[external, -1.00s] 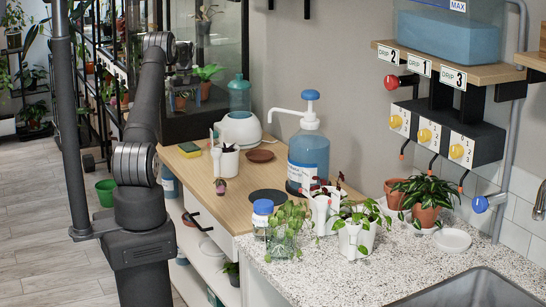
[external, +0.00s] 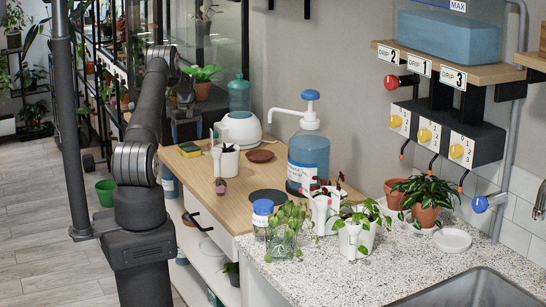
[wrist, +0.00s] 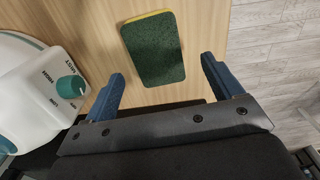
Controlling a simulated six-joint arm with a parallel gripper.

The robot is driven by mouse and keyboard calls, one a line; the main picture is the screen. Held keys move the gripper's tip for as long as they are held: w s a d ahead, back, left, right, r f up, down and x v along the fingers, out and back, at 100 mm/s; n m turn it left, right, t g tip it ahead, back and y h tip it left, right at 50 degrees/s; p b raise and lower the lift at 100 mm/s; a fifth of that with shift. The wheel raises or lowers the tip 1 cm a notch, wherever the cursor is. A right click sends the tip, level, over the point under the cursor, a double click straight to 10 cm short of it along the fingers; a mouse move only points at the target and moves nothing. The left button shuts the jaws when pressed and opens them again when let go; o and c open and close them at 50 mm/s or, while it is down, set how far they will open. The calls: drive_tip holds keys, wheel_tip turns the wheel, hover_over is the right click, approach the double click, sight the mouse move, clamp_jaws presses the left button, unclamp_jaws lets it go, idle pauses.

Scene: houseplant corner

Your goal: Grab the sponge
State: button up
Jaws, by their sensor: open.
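The sponge (external: 190,151), yellow with a dark green face, lies at the far left part of the wooden counter (external: 235,185). In the wrist view the sponge (wrist: 153,48) lies green side up on the wood, with a thin yellow edge showing at its far end. My gripper (wrist: 160,72) is open and empty. Its two blue fingers stand on either side of the sponge's near end, apart from it. In the external view my gripper (external: 187,125) is partly visible just above the sponge; its height is hard to tell.
A white device with a green knob (wrist: 68,87) stands close to the left finger in the wrist view. A white pot (external: 226,160) and a brown saucer (external: 260,156) are near the sponge. The wood's edge and the floor (wrist: 270,60) lie to the right in the wrist view.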

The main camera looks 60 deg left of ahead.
sight(189, 146)
drive_tip(key=f, duration=0.4)
drive_tip(key=shift+w+d+f, duration=0.2)
drive_tip(key=shift+f, duration=0.1)
drive_tip(key=c, duration=1.1)
drive_tip(key=shift+o, duration=0.2)
